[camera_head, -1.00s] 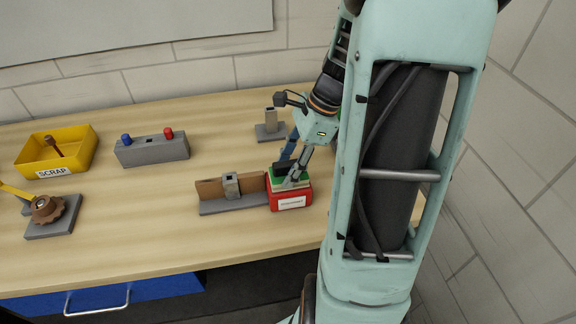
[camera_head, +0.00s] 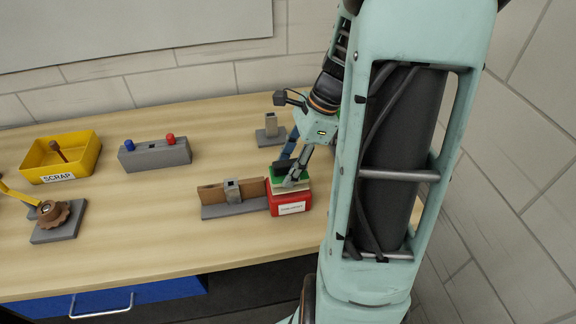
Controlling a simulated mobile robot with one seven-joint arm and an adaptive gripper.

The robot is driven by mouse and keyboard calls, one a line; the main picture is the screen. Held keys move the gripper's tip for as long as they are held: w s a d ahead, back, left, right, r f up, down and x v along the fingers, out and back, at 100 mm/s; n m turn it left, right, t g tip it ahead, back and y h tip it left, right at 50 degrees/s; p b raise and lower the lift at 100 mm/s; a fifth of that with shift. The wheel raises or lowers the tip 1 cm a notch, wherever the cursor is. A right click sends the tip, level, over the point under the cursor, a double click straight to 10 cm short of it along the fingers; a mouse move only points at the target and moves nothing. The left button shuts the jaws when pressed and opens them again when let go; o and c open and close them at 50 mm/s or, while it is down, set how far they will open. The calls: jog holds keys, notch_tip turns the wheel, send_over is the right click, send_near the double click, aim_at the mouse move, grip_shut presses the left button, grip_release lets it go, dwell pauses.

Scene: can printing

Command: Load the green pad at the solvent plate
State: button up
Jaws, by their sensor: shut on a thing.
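The green pad (camera_head: 281,177) is at the top of a red box (camera_head: 290,202) with a white label, near the right front of the table. A pale layer (camera_head: 301,186) shows between the green and the red. My gripper (camera_head: 291,178) points down at the pad, and its fingers are shut on it. The fingers hide part of the pad. I cannot tell whether the pad touches the pale layer. The label's text is too small to read, so I cannot tell if the red box is the solvent plate.
A grey fixture with brown boards (camera_head: 232,198) stands just left of the red box. A grey post on a base (camera_head: 270,129) stands behind. Further left are a block with blue and red knobs (camera_head: 155,153), a yellow SCRAP bin (camera_head: 60,166) and a brown knob (camera_head: 54,213). The table's front middle is clear.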

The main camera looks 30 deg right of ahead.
aim_at(283, 163)
jog(key=shift+r+p, duration=1.8)
jog(key=shift+r, duration=0.55)
jog(key=shift+s+f, duration=0.1)
jog(key=shift+f, duration=0.05)
